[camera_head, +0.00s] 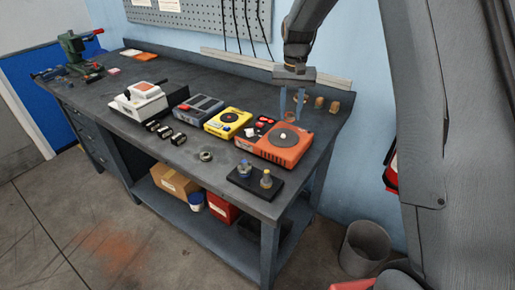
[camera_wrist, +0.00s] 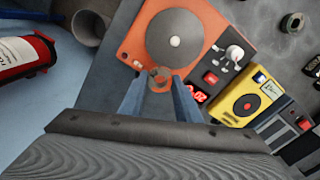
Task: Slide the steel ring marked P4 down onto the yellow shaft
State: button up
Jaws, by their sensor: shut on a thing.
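No P4 mark can be read on the ring. The yellow shaft (camera_head: 266,172) stands upright on a black base (camera_head: 240,180) at the bench's front right corner, apart from my gripper. A second, greyer post (camera_head: 246,167) stands to its left on the same base. A loose grey ring (camera_head: 205,156) lies flat on the bench; it also shows in the wrist view (camera_wrist: 292,22).
The orange hot plate (camera_head: 290,150) with a grey disc stands between my gripper and the shaft base. A yellow device (camera_head: 228,122) and a grey one are left of it. Small tan pieces (camera_head: 320,102) stand at the back right. The bench's front edge is close to the base.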

jog(key=s+a+m, duration=0.2)
jog(key=s, duration=0.1)
jog(key=s+a+r+m+p, duration=0.1)
jog(key=s+a+m, duration=0.1)
jog(key=s, duration=0.2)
jog(key=s+a+r+m+p, duration=0.1)
jog(key=s+a+m, duration=0.1)
jog(key=s+m, duration=0.1)
jog(key=shift+s+a, duration=0.35)
jog(key=s+a+m, duration=0.1)
jog(key=s+m, duration=0.1)
jog(key=s, duration=0.1)
jog(key=s+a+m+p, duration=0.1)
jog(key=s+m, duration=0.1)
jog(key=s, duration=0.2)
jog(key=s+a+m+p, duration=0.1)
jog(key=s+m, duration=0.2)
jog(key=s, duration=0.1)
jog(key=shift+a+r, duration=0.25)
jog(key=shift+r, duration=0.15)
jog(key=shift+s+f+b, duration=0.2)
jog(key=shift+f+b, duration=0.1)
notch_tip(320, 180, down, 3)
jog(key=b, duration=0.3)
jog(key=shift+f+p, duration=0.25)
jog(key=shift+p, duration=0.2)
